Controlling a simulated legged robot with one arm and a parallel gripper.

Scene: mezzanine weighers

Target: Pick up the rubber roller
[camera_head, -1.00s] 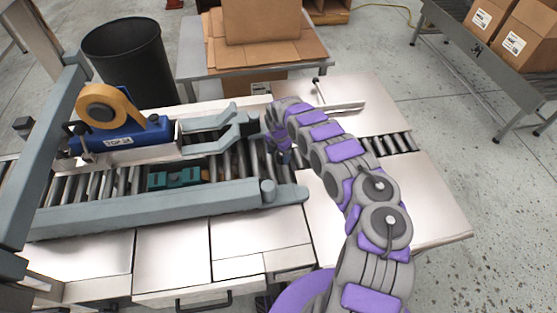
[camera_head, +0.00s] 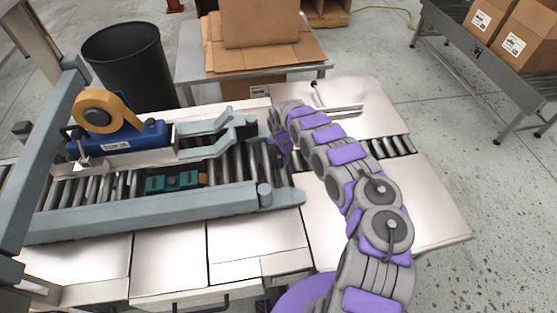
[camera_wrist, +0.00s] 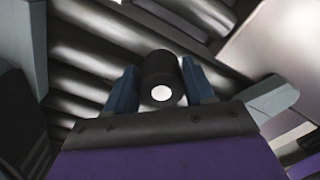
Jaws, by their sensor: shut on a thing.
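In the wrist view a short black rubber roller (camera_wrist: 160,72) with a pale round end sits between the two blue fingers of my gripper (camera_wrist: 162,88). The fingers are shut on it from both sides. Steel conveyor rollers (camera_wrist: 85,60) lie behind it; I cannot tell whether the rubber roller touches them. In the head view my gripper (camera_head: 283,158) points down over the right part of the conveyor rollers, and the rubber roller is hidden there.
A grey side rail (camera_head: 150,208) and a grey guide arm (camera_head: 205,132) flank the conveyor. A tape head (camera_head: 105,110) stands at the left. A black bin (camera_head: 125,62) and a table with cardboard boxes (camera_head: 262,25) are behind.

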